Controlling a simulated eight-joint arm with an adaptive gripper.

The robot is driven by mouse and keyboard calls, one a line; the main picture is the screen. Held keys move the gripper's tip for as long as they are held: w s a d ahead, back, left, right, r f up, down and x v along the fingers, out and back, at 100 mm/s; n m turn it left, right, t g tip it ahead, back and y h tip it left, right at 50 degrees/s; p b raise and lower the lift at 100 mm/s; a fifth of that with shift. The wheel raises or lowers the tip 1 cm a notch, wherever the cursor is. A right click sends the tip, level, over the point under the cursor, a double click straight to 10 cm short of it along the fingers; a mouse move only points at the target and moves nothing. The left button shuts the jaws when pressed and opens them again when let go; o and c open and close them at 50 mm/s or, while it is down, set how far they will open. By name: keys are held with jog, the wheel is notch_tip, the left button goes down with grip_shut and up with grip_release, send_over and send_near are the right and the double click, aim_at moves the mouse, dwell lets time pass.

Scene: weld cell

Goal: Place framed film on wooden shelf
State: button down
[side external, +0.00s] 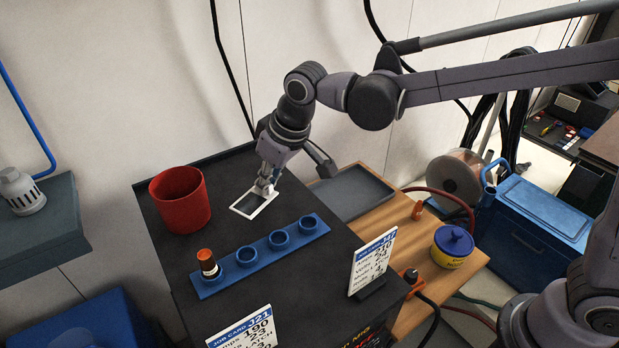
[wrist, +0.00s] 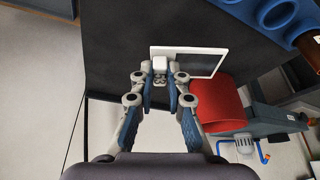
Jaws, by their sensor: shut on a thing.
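The framed film (side external: 248,209) is a small white frame around a dark film, over the black cabinet top; I cannot tell whether it touches the surface. My gripper (side external: 265,187) points down and is shut on one edge of it. In the wrist view the framed film (wrist: 222,63) extends to the right from my fingertips (wrist: 160,82), which cover part of its left side. The wooden shelf (side external: 388,233) is the light wood surface to the right of the black cabinet, lower than its top.
On the cabinet (side external: 190,262) are a red cup (side external: 181,202), a blue holder (side external: 263,256) with a dark, orange-capped bottle (side external: 207,263), and job cards (side external: 372,262). A grey tray (side external: 352,192), an orange-handled item (side external: 417,211) and a yellow-blue pot (side external: 452,247) occupy the shelf; its middle is partly clear.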

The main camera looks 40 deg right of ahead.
aim_at(271, 191)
jog(key=shift+a+f, duration=0.1)
jog(key=shift+f, duration=2)
jog(key=c, duration=1.3)
grip_release()
jog(key=shift+f, duration=0.1)
jog(key=shift+c, duration=0.2)
jog(key=v, duration=1.2)
jog(key=s+d+m, duration=0.1)
jog(key=s+d, duration=0.2)
jog(key=d, duration=0.4)
jog(key=s+d+f+m+t, duration=0.1)
jog(key=s+d, duration=0.2)
jog(key=d, duration=0.3)
jog(key=shift+s+d+f+h, duration=0.3)
jog(key=shift+s+d, duration=0.05)
jog(key=shift+d, duration=0.05)
jog(key=shift+o, duration=0.6)
jog(key=s+d+f+m+t+h, duration=0.1)
jog(key=s+d+f+m+t, duration=0.1)
jog(key=s+d+f, duration=0.3)
jog(key=s+d, duration=0.2)
jog(key=d, duration=0.1)
jog(key=shift+s+f, duration=0.2)
jog(key=shift+f, duration=0.15)
